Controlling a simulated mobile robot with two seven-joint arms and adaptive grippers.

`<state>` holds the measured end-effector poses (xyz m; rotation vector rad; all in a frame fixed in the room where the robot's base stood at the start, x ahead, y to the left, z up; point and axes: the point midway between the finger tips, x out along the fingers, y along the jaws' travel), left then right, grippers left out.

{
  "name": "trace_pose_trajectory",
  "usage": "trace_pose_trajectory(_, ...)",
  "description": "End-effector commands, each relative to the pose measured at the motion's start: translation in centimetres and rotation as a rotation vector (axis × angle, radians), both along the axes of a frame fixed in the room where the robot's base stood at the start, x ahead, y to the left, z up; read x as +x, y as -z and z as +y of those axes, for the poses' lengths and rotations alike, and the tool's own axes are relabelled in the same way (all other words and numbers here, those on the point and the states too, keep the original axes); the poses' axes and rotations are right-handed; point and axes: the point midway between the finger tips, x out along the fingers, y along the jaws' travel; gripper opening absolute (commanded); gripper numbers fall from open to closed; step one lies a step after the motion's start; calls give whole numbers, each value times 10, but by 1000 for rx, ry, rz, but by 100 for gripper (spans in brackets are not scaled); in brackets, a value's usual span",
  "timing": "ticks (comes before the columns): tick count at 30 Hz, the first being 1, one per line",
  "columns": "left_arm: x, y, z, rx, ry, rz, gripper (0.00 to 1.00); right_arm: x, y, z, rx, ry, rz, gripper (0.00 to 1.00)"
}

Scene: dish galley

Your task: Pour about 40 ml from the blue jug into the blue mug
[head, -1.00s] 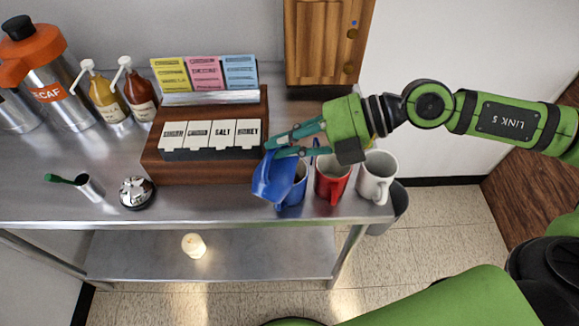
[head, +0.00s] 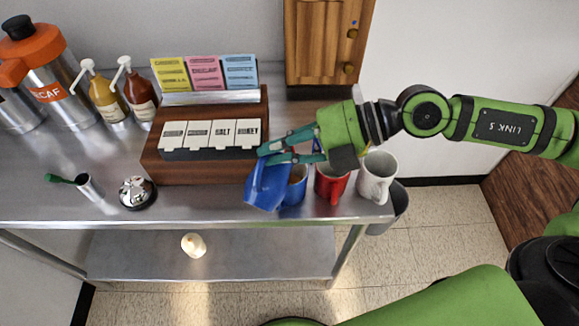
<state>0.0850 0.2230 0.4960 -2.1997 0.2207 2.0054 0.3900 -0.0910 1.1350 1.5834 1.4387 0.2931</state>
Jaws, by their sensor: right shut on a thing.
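The blue jug (head: 265,186) is in my right gripper (head: 270,155), whose teal fingers are shut on it near its upper part. The jug is tilted and stands at the left of the blue mug (head: 294,190), overlapping it in the head view. The mug sits on the steel counter near its front edge, and brownish contents show inside it. The jug hides the mug's left part. I cannot tell whether the two touch or whether liquid is flowing. My left gripper is not in view.
A red mug (head: 331,184) and a white mug (head: 376,178) stand right of the blue mug, close under my right arm. A wooden condiment box (head: 205,172) is just behind and left. A bell (head: 137,193) stands farther left. The counter's front edge is close.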

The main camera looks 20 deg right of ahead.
Motion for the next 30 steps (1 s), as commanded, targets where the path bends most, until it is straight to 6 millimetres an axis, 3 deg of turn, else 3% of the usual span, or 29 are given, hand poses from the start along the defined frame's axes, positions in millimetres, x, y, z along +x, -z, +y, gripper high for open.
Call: trace_pose_trajectory(30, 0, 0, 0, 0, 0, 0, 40, 0, -3, 0, 44, 5, 32, 0)
